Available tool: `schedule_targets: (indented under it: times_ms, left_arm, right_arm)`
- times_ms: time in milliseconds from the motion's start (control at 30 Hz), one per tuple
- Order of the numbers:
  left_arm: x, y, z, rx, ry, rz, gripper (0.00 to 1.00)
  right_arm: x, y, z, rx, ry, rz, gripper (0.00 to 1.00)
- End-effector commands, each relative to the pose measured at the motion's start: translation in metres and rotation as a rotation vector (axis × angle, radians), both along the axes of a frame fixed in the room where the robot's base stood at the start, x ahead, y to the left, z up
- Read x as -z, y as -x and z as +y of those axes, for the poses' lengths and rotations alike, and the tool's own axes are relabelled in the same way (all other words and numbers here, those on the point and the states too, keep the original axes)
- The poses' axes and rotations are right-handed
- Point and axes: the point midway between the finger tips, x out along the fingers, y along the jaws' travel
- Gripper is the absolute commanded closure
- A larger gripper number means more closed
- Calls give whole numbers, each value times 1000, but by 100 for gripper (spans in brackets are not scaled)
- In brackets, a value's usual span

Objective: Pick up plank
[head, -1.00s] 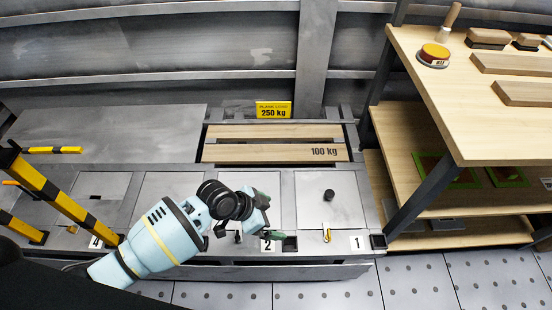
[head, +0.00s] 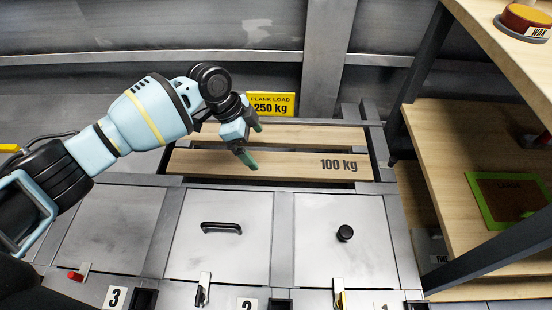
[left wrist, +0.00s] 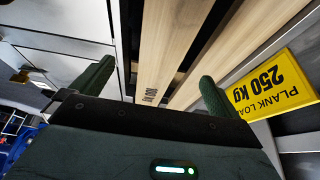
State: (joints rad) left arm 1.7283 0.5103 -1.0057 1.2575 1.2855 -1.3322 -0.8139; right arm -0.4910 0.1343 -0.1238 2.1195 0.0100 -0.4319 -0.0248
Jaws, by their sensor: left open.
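Two pale wooden planks lie side by side in a recess at the back of the bench. The front plank (head: 270,165), marked "100 kg", is nearer me; the back plank (head: 310,135) lies behind a dark gap. My left gripper (head: 253,145) is open and empty over the planks, left of the "100 kg" mark. In the left wrist view the front plank (left wrist: 168,45) and back plank (left wrist: 240,45) run away between and beyond the green fingers. I cannot tell its exact height above them. My right gripper is out of view.
A yellow "PLANK LOAD 250 kg" sign (head: 271,104) stands behind the planks. Metal lids with a black handle (head: 221,228) and a black knob (head: 345,233) lie in front. A wooden shelf unit (head: 470,140) stands close on the right.

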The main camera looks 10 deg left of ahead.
Motion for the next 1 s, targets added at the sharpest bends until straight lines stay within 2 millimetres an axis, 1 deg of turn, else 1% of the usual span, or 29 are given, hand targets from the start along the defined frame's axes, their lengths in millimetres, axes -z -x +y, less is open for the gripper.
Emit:
schedule_targets:
  times_ms: [33,100,367,600,833,1000]
  left_arm:
    - [10,-1,1,1,-1,4,0]
    - [13,-2,1,2,-2,6,0]
    - [14,-2,1,3,-2,7,0]
    - [37,-4,-8,2,-2,8,0]
    - [40,-4,-10,3,-3,7,0]
    - [59,-3,-17,5,-3,7,0]
  right_arm:
    - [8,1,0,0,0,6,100]
    - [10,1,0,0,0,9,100]
    - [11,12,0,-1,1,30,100]
    - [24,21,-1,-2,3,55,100]
    - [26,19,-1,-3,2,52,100]
    - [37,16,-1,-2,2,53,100]
